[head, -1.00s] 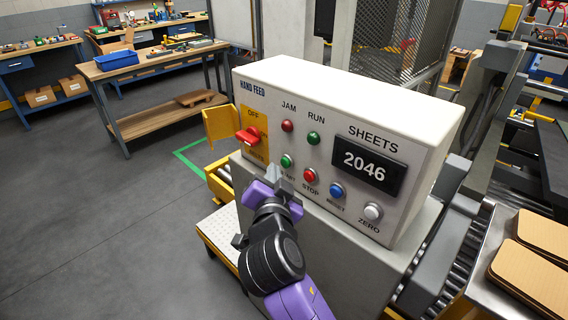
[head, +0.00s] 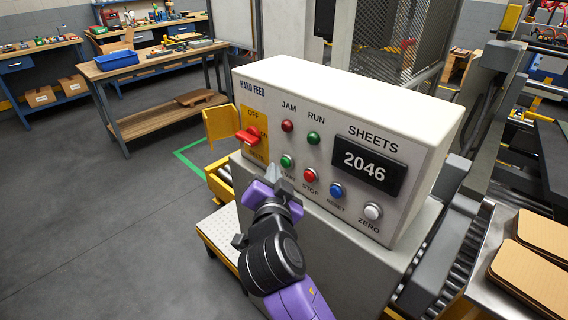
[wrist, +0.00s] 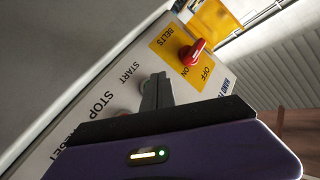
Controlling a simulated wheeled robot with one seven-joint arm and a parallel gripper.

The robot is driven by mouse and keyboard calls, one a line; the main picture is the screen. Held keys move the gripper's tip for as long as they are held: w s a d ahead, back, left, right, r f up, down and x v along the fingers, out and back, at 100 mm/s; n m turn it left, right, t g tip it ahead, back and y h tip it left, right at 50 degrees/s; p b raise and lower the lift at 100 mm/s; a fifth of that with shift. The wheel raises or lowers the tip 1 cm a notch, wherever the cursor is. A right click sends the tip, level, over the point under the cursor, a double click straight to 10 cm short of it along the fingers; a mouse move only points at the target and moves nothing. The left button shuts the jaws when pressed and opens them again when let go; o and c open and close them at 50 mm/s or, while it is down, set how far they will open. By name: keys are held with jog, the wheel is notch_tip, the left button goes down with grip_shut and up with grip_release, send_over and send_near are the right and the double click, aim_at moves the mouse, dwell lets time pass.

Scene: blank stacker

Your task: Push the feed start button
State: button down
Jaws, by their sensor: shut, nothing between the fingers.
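The green start button (head: 287,161) is on the front of the hand feed control box (head: 330,215), in the lower row, left of the red stop button (head: 310,175). My gripper (head: 273,173) is shut and empty, its fingertips just left of and below the start button in the head view. In the wrist view my fingers (wrist: 156,92) point at the panel beside the START label and partly cover the start button (wrist: 143,84). I cannot tell whether the tips touch the panel or the button.
A red selector knob (head: 247,136) is on a yellow plate left of the buttons. A blue reset button (head: 336,190) and a white zero button (head: 372,211) are to the right. The sheets display (head: 366,162) reads 2046. Cardboard sheets (head: 540,240) lie at right.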

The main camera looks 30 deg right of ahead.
jog(key=shift+w+d, duration=0.1)
jog(key=shift+d, duration=0.1)
jog(key=shift+d, duration=0.25)
